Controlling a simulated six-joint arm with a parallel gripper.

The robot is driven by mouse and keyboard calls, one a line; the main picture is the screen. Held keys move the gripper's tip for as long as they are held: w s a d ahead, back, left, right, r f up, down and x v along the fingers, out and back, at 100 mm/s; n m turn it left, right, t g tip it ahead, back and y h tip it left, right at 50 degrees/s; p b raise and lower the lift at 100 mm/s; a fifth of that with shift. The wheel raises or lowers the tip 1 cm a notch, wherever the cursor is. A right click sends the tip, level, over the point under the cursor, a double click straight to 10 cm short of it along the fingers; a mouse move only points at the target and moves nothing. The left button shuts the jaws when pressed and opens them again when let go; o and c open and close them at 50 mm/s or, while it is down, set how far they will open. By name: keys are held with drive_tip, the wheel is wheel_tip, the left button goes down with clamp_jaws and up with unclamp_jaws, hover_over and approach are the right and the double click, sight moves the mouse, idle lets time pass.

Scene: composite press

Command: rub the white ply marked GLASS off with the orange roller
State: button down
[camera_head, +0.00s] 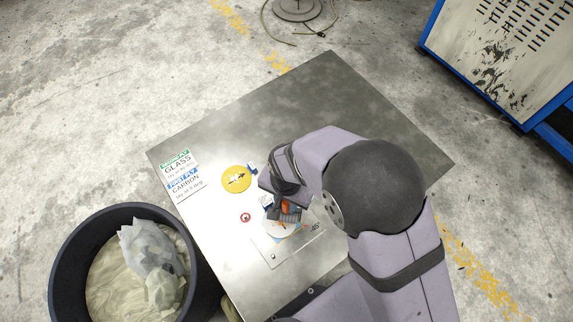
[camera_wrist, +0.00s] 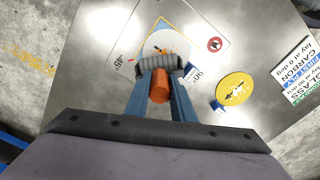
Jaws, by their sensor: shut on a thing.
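My gripper (camera_wrist: 160,85) is shut on the orange handle of the roller (camera_wrist: 160,66); its grey ribbed drum lies crosswise beyond the blue fingers. In the head view the orange part of the roller (camera_head: 286,209) shows just below my dark wrist. A round white ply (camera_wrist: 167,43) lies inside an outlined area on the metal plate, and the drum overlaps its near edge. I cannot tell whether the drum presses on it. The ply also shows in the head view (camera_head: 279,231), partly hidden by the roller and gripper. Its lettering is too small to read.
A yellow disc (camera_head: 237,179) with a black arrow lies on the plate (camera_head: 350,90), with a small blue piece (camera_head: 252,168) beside it. A sign (camera_head: 178,163) lists GLASS and CARBON. A black bin (camera_head: 67,262) stands at lower left. The plate's upper part is clear.

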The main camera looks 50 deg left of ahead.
drive_tip(key=shift+f+b, duration=0.35)
drive_tip(key=shift+f, duration=0.1)
idle(0.4)
drive_tip(key=shift+s+r, duration=0.1)
drive_tip(key=shift+s, duration=0.9)
drive_tip(key=shift+s, duration=1)
drive_tip(key=shift+w+p, duration=0.35)
drive_tip(key=shift+w, duration=0.65)
drive_tip(key=shift+w, duration=0.1)
